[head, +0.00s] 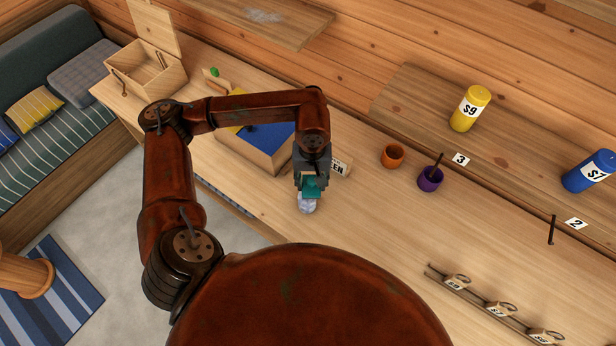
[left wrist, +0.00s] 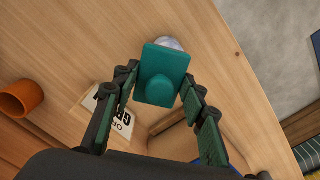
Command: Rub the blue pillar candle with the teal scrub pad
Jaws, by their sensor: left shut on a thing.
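The teal scrub pad (head: 313,187) is in my left gripper (head: 311,178), near the front edge of the workbench. In the left wrist view the teal pad (left wrist: 164,76), with its rounded knob, sits between the two fingers of the left gripper (left wrist: 160,84). A pale bluish-white rounded thing (head: 307,204) stands on the bench just under the pad. Its edge also shows beyond the pad in the left wrist view (left wrist: 169,43). It may be the pillar candle; most of it is hidden, and I cannot tell whether the pad touches it. My right gripper is out of view.
A wooden box with a blue panel (head: 264,144) and a lettered card (head: 340,167) are close to my left gripper. An orange cup (head: 392,156) and a purple cup (head: 430,179) stand to the right.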

